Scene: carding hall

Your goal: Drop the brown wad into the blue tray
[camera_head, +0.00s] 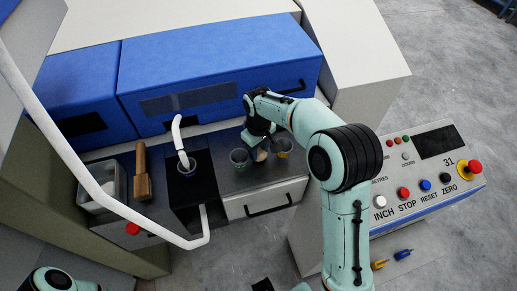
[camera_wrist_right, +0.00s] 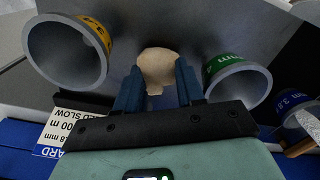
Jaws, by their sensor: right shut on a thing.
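My right gripper (camera_head: 262,141) is shut on a pale brown wad (camera_head: 261,155), low over the dark worktop. In the right wrist view the wad (camera_wrist_right: 157,66) sits between the two blue fingertips (camera_wrist_right: 158,85). I make out no separate blue tray. My left gripper is out of view.
A grey open box (camera_head: 101,196) and a wooden-handled tool (camera_head: 143,178) are at the worktop's left. A white bent rail (camera_head: 75,163) crosses the left side. Blue machine covers (camera_head: 215,70) rise behind. A button panel (camera_head: 428,178) stands at right.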

